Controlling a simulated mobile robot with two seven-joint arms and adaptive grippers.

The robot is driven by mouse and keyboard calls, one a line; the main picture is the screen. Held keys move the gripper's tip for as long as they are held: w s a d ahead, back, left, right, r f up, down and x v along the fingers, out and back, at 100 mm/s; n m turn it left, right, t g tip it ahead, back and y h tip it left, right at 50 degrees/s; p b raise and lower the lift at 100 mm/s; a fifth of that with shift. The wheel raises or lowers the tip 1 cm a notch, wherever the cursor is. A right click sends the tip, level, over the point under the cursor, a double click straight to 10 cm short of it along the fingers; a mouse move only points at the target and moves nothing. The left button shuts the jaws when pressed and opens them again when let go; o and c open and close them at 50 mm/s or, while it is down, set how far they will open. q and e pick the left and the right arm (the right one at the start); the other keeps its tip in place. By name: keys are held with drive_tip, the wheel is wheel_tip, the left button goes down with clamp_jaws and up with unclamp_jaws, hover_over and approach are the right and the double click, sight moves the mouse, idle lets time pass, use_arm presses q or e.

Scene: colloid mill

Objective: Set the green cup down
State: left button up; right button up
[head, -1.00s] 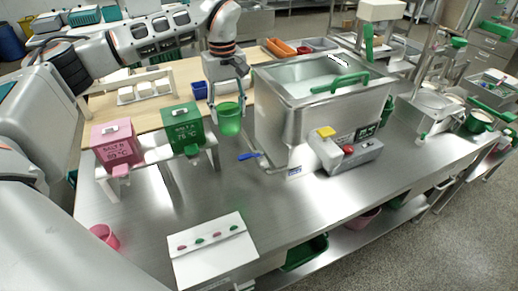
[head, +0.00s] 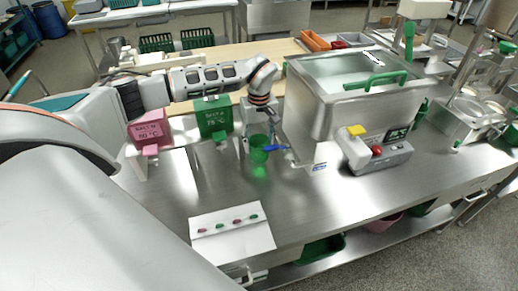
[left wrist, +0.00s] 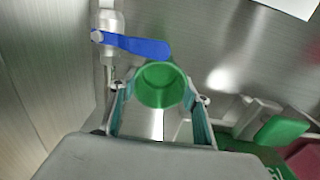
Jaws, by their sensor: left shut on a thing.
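In the left wrist view the cup (left wrist: 162,85) shows from above, looks empty and sits between both fingers (left wrist: 160,105). The cup is low over the steel table (head: 340,200), with a green reflection below it; I cannot tell whether it touches. The right gripper is not in view.
The tank's blue valve lever (head: 275,148) is close beside the cup; it also shows in the left wrist view (left wrist: 140,45). A white panel (head: 232,230) lies in front. The tabletop between is clear.

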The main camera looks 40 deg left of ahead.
use_arm(q)
drive_tip(key=shift+f, duration=1.5)
drive_tip(key=shift+f, duration=0.1)
drive_tip(key=o, duration=1.1)
